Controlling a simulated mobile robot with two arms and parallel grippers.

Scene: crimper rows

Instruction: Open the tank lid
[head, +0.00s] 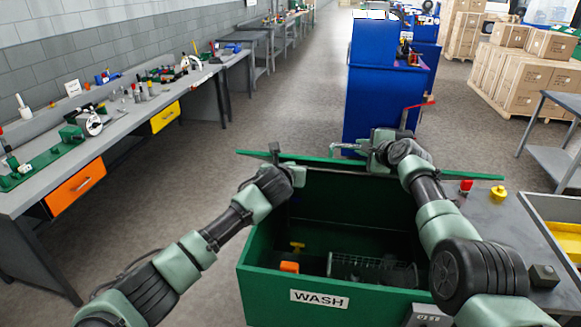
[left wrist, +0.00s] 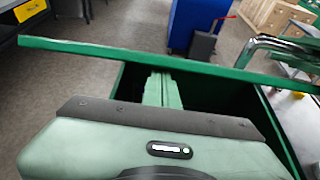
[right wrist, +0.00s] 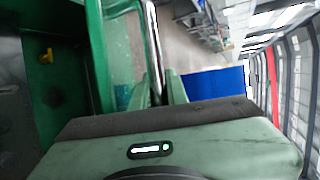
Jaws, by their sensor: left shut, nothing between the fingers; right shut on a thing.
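The green tank (head: 262,262) marked WASH stands open in front of me, with its inside in view. Its green lid (head: 455,174) shows nearly edge-on as a thin strip along the far side, raised off the opening. It also crosses the left wrist view (left wrist: 150,60). My right gripper (head: 347,151) is at the lid, shut on the lid handle, a metal bar (right wrist: 153,45) between its fingers. My left gripper (head: 276,152) is shut and empty beside the lid's left part, over the tank's far left. I cannot tell whether it touches the lid.
A grey bench (head: 508,225) with red and yellow knobs adjoins the right. A blue cabinet (head: 372,80) stands behind. A long workbench (head: 40,199) runs along the left, with clear floor between.

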